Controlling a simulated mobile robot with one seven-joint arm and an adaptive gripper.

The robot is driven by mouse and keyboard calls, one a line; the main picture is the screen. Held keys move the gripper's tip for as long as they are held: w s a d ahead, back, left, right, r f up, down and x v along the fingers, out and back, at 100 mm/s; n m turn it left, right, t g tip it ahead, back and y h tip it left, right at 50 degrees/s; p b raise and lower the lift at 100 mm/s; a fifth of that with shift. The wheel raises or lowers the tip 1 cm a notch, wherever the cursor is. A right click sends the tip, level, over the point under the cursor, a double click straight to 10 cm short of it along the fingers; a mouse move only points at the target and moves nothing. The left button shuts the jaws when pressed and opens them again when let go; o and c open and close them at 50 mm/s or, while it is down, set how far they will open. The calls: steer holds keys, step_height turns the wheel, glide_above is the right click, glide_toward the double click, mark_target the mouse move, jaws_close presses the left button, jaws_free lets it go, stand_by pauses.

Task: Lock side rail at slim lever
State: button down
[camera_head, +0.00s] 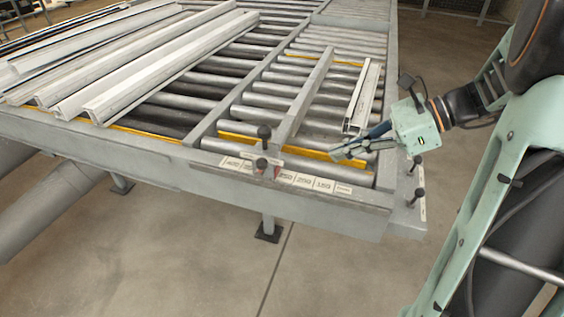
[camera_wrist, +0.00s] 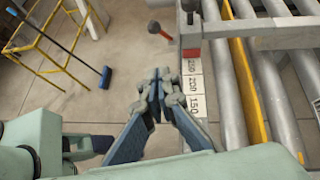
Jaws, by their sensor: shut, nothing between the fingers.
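The side rail (camera_head: 306,92) is a long grey bar lying across the rollers; its near end sits over the number scale, and its end also shows in the wrist view (camera_wrist: 275,35). At that end are a black-knobbed lever (camera_head: 264,132) and a red piece, seen in the wrist view as a dark knob (camera_wrist: 154,27) beside the red piece (camera_wrist: 191,52). A second pair of black knobs (camera_head: 419,168) stands at the bench's right corner. I cannot tell which lever is the slim one. My gripper (camera_head: 340,153) is shut and empty, right of the rail end, apart from the lever.
A short pale profile (camera_head: 362,100) lies on the rollers right of the rail, close behind my gripper. Several long profiles (camera_head: 140,55) lie at left. Number labels (camera_head: 305,182) run along the front edge. A blue broom (camera_wrist: 104,77) and yellow frame (camera_wrist: 45,45) stand on the floor.

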steer(key=p, duration=0.2)
glide_toward(266, 160)
steer(key=a+f, duration=0.4)
steer(key=f, duration=0.1)
steer(key=shift+w+a+f, duration=0.3)
steer(key=shift+w+f, duration=0.05)
steer(key=shift+f, duration=0.05)
steer(key=shift+w+a+r+p, duration=0.2)
steer(key=shift+a+r+p, duration=0.15)
steer(key=shift+a+r, duration=0.2)
stand_by(0.4)
steer(key=shift+w+a+r, duration=0.1)
steer(key=shift+a+r, duration=0.1)
steer(key=shift+a, duration=0.05)
steer(key=shift+w+a+r+p, duration=0.15)
steer(key=shift+a+r+p, duration=0.1)
steer(key=shift+a, duration=0.15)
steer(key=shift+w+a+r+p, duration=0.1)
steer(key=shift+a+p, duration=0.15)
steer(key=shift+a, duration=0.1)
steer(key=shift+w+a+r, duration=0.1)
steer(key=shift+w+a, duration=0.15)
steer(key=shift+a, duration=0.4)
steer(key=shift+w+a+r, duration=0.1)
steer(key=shift+w+a, duration=0.15)
steer(key=shift+a, duration=0.4)
steer(key=shift+a, duration=0.1)
